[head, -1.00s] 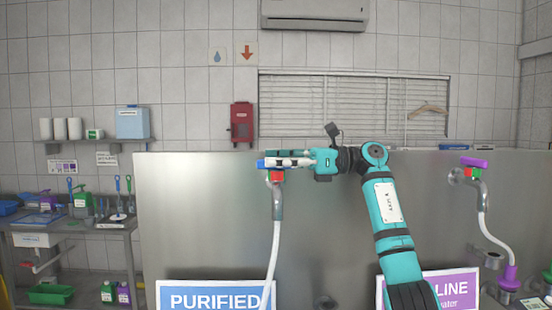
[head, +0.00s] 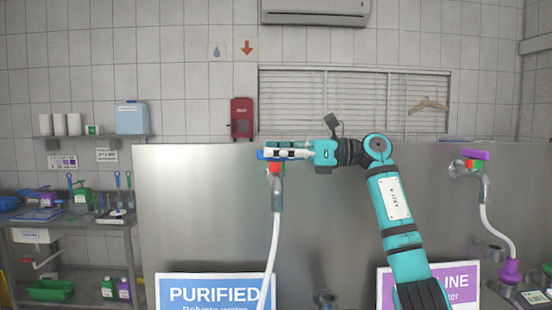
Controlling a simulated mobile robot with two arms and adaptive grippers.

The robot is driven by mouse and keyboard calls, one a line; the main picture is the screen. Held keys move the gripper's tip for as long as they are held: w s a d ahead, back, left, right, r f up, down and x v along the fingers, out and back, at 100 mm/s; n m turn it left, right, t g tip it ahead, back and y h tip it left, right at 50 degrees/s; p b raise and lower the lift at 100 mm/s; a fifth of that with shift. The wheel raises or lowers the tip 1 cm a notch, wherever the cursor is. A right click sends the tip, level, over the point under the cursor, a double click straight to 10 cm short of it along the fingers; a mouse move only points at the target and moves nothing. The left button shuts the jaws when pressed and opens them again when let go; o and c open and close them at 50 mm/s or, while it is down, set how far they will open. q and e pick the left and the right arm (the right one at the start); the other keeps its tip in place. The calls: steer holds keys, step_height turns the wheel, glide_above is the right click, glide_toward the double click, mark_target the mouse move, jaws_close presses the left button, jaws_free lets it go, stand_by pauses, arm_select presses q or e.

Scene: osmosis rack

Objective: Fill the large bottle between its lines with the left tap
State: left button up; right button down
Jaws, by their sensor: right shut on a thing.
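The left tap (head: 277,190) stands above the blue "PURIFIED" sign, with a red part below its blue handle (head: 263,155) and a pale hose (head: 271,255) hanging from its spout. My right gripper (head: 285,152) reaches in from the right at the top of this tap and is shut on the blue handle, whose left end sticks out past the fingers. The fingers hide the rest of the handle. The large bottle and its lines are not in view, nor is the hose's lower end. My left gripper is not in view.
The right tap (head: 478,178) has a purple handle and a hose with a purple end piece (head: 509,272). A steel panel (head: 205,210) stands behind the taps. A shelf unit (head: 70,226) with bottles and tools is at the left. A small display (head: 533,297) shows at the lower right edge.

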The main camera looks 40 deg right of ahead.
steer(key=shift+a+f+m+t+h+b, duration=0.15)
steer(key=shift+m+t+h+b, duration=0.2)
steer(key=shift+m+t+h, duration=0.45)
steer(key=shift+f+m+t+h+b, duration=0.1)
steer(key=shift+m+t+h+b, duration=0.4)
steer(key=shift+h, duration=0.6)
steer(key=c, duration=1.5)
jaws_free()
steer(key=shift+o, duration=0.8)
steer(key=shift+s+a+r, duration=0.1)
steer(key=shift+s+r, duration=0.05)
steer(key=shift+r, duration=0.05)
steer(key=shift+s+d, duration=0.1)
steer(key=shift+d, duration=0.15)
steer(key=v, duration=1.1)
steer(key=shift+s, duration=0.3)
